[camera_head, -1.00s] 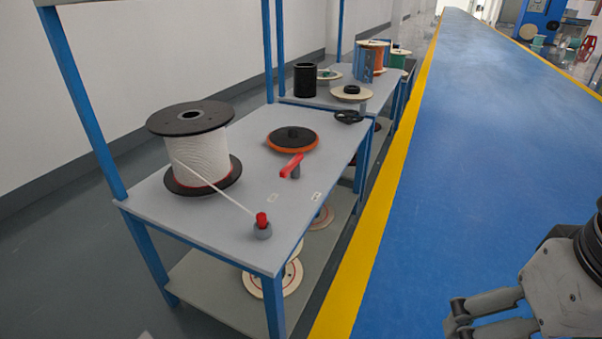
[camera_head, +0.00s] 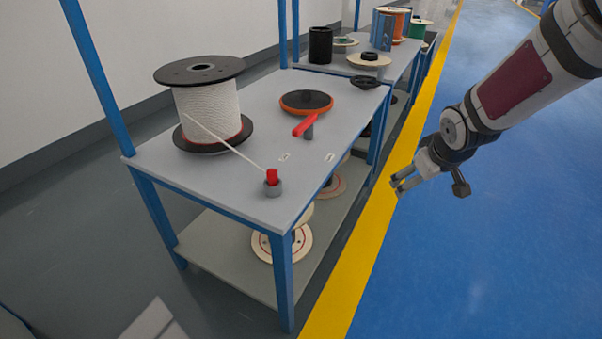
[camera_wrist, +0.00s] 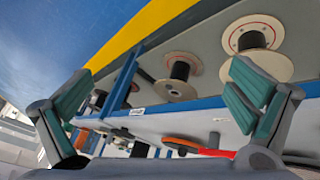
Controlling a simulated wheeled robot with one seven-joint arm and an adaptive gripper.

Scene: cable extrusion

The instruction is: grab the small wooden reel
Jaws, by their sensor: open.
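Two wooden-flanged reels lie on the lower shelf in the head view. One (camera_head: 299,243) is near the front leg, partly hidden by it. The other (camera_head: 337,187) is farther back, mostly hidden under the tabletop. In the wrist view, a reel with dark winding (camera_wrist: 179,89) lies between the fingers. A larger-looking pale reel (camera_wrist: 268,66) is at the upper right, partly behind the right finger. I cannot tell for sure which one the task calls small. My gripper (camera_head: 397,187) is open and empty, right of the bench above the floor. It also shows in the wrist view (camera_wrist: 158,70).
The bench top (camera_head: 240,177) overhangs the lower shelf (camera_head: 215,245), with blue legs (camera_head: 281,285) at its corners. A big white cable reel (camera_head: 208,110), an orange-rimmed disc (camera_head: 306,103) and a red handle (camera_head: 304,126) stand on top. The blue floor (camera_head: 480,270) is clear.

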